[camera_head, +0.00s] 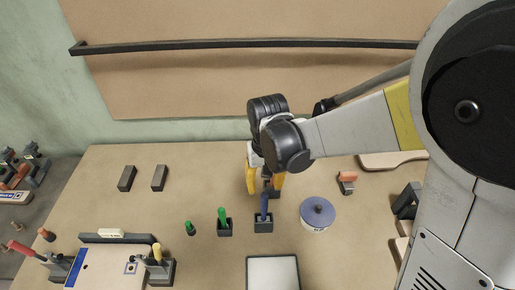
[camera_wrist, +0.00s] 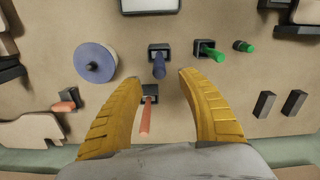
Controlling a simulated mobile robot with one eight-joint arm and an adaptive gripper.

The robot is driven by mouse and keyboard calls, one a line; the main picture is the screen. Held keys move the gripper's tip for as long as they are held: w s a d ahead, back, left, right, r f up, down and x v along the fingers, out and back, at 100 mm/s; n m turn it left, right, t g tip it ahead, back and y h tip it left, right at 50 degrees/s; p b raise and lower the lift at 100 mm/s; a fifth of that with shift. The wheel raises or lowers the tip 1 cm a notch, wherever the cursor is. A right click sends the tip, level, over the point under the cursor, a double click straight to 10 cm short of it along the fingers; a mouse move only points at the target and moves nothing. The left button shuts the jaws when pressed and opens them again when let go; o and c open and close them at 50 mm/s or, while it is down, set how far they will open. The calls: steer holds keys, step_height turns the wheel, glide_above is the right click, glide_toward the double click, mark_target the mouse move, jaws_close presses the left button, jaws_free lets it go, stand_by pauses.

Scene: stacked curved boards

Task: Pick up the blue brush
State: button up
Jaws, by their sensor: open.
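The blue brush (camera_head: 264,206) stands upright in a dark holder (camera_head: 264,226) on the workbench. In the wrist view, the blue brush (camera_wrist: 159,66) shows just beyond the gap between my fingertips, with its holder (camera_wrist: 152,48) around its base. My gripper (camera_head: 264,190) is open, its yellow fingers pointing down, above and a little behind the brush in the head view. My gripper also shows in the wrist view (camera_wrist: 159,76), with nothing held. I cannot tell the exact height gap between fingertips and brush.
An orange-handled tool (camera_wrist: 145,120) in a dark holder lies between the fingers' outlines in the wrist view. A green-handled tool (camera_head: 222,215) stands left of the brush, a blue round-topped container (camera_head: 318,211) right. A pale tray (camera_head: 272,272) is in front.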

mark_target(264, 195)
step_height(264, 195, down, 5)
steer(key=shift+s+a+r+b, duration=0.1)
steer(key=shift+s+r+b, duration=0.1)
steer(key=shift+b, duration=0.35)
steer(key=f, duration=0.4)
steer(key=f+b, duration=0.1)
steer(key=f, duration=0.1)
steer(key=shift+w+f, duration=0.1)
steer(key=shift+w, duration=0.25)
jaws_close()
